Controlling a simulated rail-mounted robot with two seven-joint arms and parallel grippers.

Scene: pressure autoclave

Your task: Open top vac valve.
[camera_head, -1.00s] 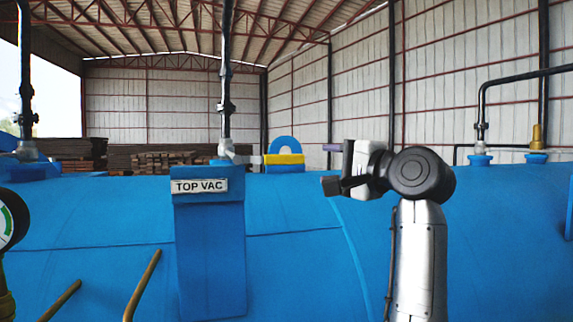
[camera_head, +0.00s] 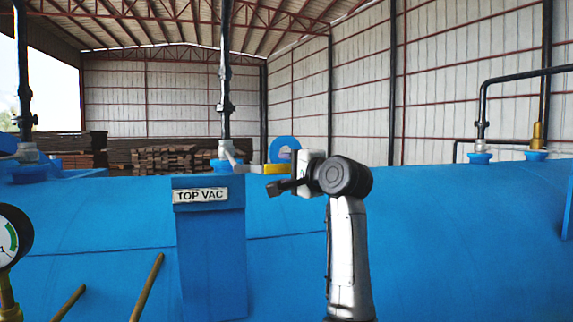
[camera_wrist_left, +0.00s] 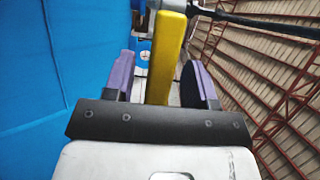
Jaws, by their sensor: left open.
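The top vac valve sits at the foot of a dark vertical pipe (camera_head: 225,108), behind the blue post with the "TOP VAC" label (camera_head: 201,195). Its yellow handle (camera_head: 254,168) points right on a grey lever. My left gripper (camera_head: 281,173) reaches in from the right at the handle's end. In the left wrist view the yellow handle (camera_wrist_left: 168,50) lies between the two purple fingers of my open left gripper (camera_wrist_left: 161,82). The fingers look apart from it. The handle's right end is partly hidden by the gripper in the head view. My right gripper is not in view.
The blue vessel (camera_head: 440,220) fills the lower scene. A blue ring lug (camera_head: 283,143) stands behind the gripper. A pressure gauge (camera_head: 10,235) and two brass rods (camera_head: 147,287) are at lower left. More pipes (camera_head: 483,110) rise at right.

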